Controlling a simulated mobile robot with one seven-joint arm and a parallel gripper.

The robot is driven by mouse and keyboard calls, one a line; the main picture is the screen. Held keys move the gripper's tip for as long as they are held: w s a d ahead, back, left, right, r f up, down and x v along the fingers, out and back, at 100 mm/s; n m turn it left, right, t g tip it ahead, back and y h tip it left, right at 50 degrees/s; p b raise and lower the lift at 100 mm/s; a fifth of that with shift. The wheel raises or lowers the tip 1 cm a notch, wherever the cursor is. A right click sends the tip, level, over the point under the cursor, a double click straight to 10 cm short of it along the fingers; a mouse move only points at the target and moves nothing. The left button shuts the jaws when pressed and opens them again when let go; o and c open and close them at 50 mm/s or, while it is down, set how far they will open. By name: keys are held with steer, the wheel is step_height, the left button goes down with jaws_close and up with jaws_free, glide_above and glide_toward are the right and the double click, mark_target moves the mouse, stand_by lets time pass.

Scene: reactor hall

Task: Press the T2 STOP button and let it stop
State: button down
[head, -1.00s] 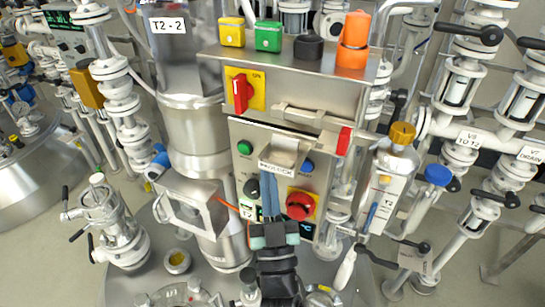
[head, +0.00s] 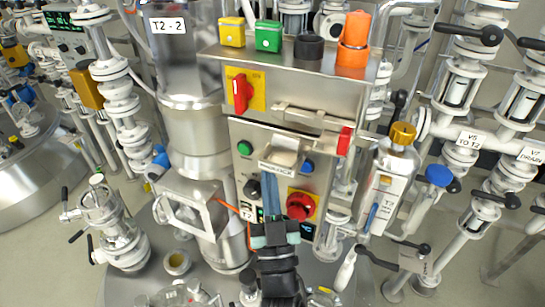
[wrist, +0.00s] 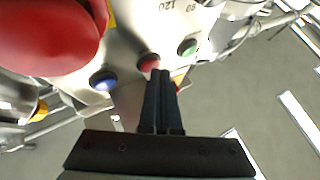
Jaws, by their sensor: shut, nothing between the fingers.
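The control panel (head: 234,135) carries a green button (head: 244,148), a blue button (head: 307,166) and a large red mushroom button (head: 299,206) on yellow. The wrist view shows a small red button (wrist: 149,61) between the green button (wrist: 187,47) and blue button (wrist: 103,80). In the head view a projecting labelled flap (head: 284,158) hides this small red button. I cannot read which button is marked T2 STOP. My gripper (wrist: 160,72) is shut and empty, its tips right at the small red button; contact is unclear. My gripper (head: 268,174) also shows below the flap.
A red rotary switch (head: 241,92) sits on yellow above the panel. A black knob (head: 253,187) is just left of my fingers. The mushroom button is close on their right.

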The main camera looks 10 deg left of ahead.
steer(key=shift+s+a, duration=0.1)
steer(key=shift+s, duration=0.65)
steer(key=s, duration=0.2)
steer(key=s+a, duration=0.1)
steer(key=s, duration=0.1)
steer(key=shift+s+p, duration=0.35)
stand_by(0.3)
